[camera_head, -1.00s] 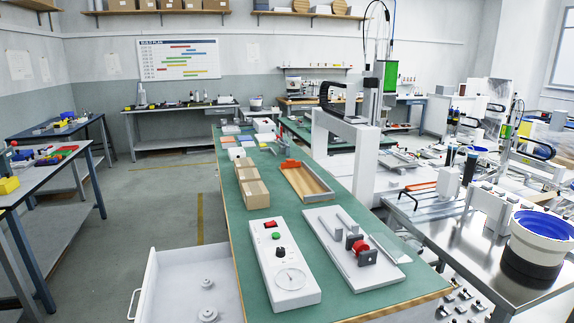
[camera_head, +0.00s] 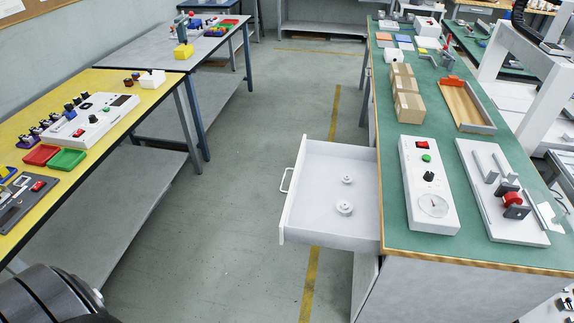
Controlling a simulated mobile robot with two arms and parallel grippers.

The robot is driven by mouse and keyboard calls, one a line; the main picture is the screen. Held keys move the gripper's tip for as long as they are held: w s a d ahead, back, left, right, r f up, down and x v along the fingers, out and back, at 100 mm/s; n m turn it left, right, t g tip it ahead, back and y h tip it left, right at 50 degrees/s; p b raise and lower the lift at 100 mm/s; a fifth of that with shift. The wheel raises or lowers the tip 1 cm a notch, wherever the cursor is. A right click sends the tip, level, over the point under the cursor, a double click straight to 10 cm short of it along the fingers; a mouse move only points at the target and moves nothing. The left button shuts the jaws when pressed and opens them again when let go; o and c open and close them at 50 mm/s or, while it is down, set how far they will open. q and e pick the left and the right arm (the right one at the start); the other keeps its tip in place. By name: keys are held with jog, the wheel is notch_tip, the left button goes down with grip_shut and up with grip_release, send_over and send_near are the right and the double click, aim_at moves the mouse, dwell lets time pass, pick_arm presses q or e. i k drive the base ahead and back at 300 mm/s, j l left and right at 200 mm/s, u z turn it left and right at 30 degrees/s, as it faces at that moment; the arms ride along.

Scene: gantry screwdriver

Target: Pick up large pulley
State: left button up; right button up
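Two light grey pulleys lie in the open white drawer (camera_head: 318,215) below the green bench top. The large pulley (camera_head: 344,208) is nearer to me, and the small pulley (camera_head: 347,180) lies just behind it. They are apart from each other and from the drawer walls. Neither of my grippers shows in the view. A dark rounded part, probably of my arm, shows at the bottom left corner, away from the drawer.
The drawer juts left from the green bench (camera_head: 390,245), with its handle (camera_head: 287,180) on the outer side. A white control box (camera_head: 428,190) stands on the bench above it. A yellow-topped table (camera_head: 120,85) stands at the left. Grey floor between is clear.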

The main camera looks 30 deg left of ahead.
aim_at(344, 208)
jog(key=j, duration=1.7)
jog(key=k+u, duration=0.05)
